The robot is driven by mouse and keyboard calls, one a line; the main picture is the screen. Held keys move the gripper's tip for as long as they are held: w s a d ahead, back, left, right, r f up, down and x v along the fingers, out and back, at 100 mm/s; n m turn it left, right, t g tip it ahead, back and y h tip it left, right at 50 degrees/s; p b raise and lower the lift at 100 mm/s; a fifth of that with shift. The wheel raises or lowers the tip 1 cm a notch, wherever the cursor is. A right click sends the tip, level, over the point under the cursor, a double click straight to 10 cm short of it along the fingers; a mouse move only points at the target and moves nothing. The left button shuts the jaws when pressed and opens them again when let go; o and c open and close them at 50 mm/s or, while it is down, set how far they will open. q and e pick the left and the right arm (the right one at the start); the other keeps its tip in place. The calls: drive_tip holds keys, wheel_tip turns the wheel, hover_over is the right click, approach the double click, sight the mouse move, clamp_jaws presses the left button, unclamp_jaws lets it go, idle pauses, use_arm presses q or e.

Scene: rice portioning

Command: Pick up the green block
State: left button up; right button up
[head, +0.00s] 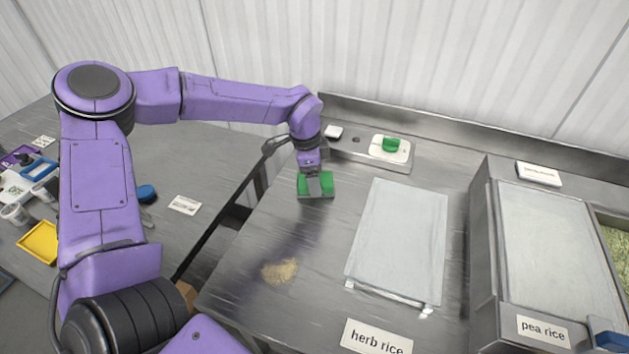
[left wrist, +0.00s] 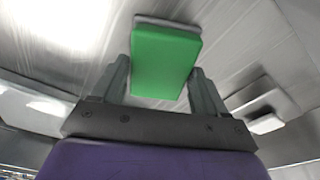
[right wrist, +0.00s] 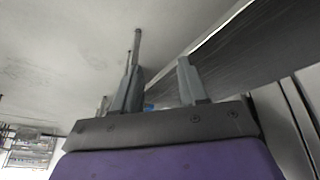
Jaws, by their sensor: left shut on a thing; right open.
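A green block (head: 327,185) with a grey layer along one face is at the far left of the steel counter (head: 235,285). My left gripper (head: 314,180) is above it, shut on it. In the left wrist view the green block (left wrist: 166,62) fills the space between my two left fingers. I cannot tell whether it still touches the counter. My right gripper (right wrist: 160,82) shows only in the right wrist view, open, with nothing between its fingers.
A green piece (head: 391,144) sits on a white pad behind the block. A small rice pile (head: 280,271) lies in front. A lidded pan (head: 400,240) labelled herb rice and another (head: 550,250) labelled pea rice stand to the right. A wall runs behind.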

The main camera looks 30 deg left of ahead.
use_arm(q)
drive_tip(key=shift+r+p, duration=0.35)
drive_tip(key=shift+r, duration=0.15)
wheel_tip(320, 180, up, 3)
drive_tip(key=shift+s+r+p, duration=0.1)
drive_tip(key=shift+r+p, duration=0.1)
drive_tip(key=shift+p, duration=0.95)
drive_tip(key=s+d+r+p, duration=0.4)
drive_tip(key=s+r+p, duration=0.2)
drive_tip(key=s, duration=0.7)
wheel_tip(320, 180, up, 3)
drive_tip(key=shift+d+f+p, duration=0.2)
drive_tip(key=shift+p, duration=0.2)
drive_tip(key=shift+s, duration=0.1)
drive_tip(key=o, duration=0.3)
drive_tip(key=shift+f, duration=0.1)
